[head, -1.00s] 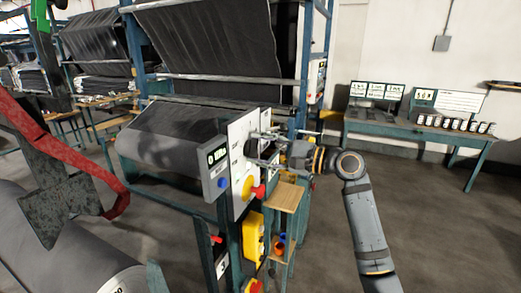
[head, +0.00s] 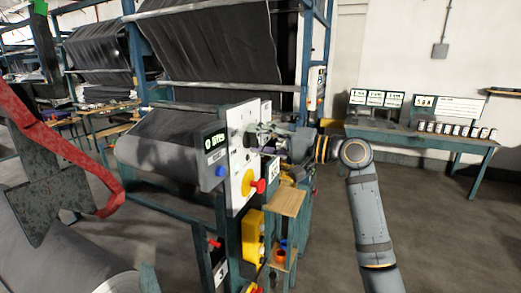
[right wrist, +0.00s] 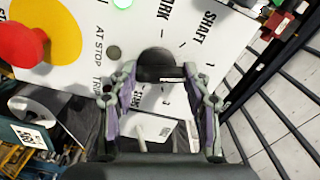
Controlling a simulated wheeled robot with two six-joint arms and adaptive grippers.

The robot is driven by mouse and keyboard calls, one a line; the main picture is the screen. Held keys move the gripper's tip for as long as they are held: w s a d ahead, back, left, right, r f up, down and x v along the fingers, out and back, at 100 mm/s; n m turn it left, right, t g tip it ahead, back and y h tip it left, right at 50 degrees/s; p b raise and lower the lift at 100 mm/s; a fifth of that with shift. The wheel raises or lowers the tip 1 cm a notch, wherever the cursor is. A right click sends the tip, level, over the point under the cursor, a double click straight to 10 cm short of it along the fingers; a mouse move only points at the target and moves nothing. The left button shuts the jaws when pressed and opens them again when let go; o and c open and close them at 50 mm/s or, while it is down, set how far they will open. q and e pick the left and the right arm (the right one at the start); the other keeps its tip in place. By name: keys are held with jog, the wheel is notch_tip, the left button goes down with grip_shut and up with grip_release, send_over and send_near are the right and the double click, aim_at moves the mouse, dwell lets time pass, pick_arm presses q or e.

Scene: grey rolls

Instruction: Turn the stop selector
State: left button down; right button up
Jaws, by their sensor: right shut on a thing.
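The white control panel (head: 240,160) faces right on the blue machine frame. In the right wrist view the panel (right wrist: 75,75) has printed words, among them SHAFT and AT STOP. The black round selector knob (right wrist: 158,62) stands out from it. My right gripper (right wrist: 160,75) is shut on this knob, with one fingertip on each side. In the head view my right gripper (head: 262,138) is against the panel's right face and covers the knob. I cannot read the knob's setting. My left gripper is not in view.
A red stop button on a yellow plate (head: 248,182) sits low on the panel, near the gripper. A small display box (head: 214,150) is on its left. A wooden shelf (head: 285,202) juts out below my right arm. Floor to the right is open.

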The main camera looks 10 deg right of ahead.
jog(key=n+b, duration=0.1)
jog(key=n, duration=0.1)
jog(key=n+b, duration=0.2)
jog(key=shift+f+n, duration=0.3)
jog(key=shift+f, duration=0.05)
jog(key=n+b, duration=0.3)
jog(key=shift+s+n, duration=0.1)
jog(key=shift+n, duration=0.2)
jog(key=n+b, duration=0.2)
jog(key=n, duration=0.2)
jog(key=shift+f+b, duration=0.1)
jog(key=shift+b, duration=0.2)
jog(key=shift+a+n+b, duration=0.1)
jog(key=shift+n+b, duration=0.75)
jog(key=shift+n, duration=1.15)
jog(key=o, duration=1.2)
jog(key=shift+c, duration=0.2)
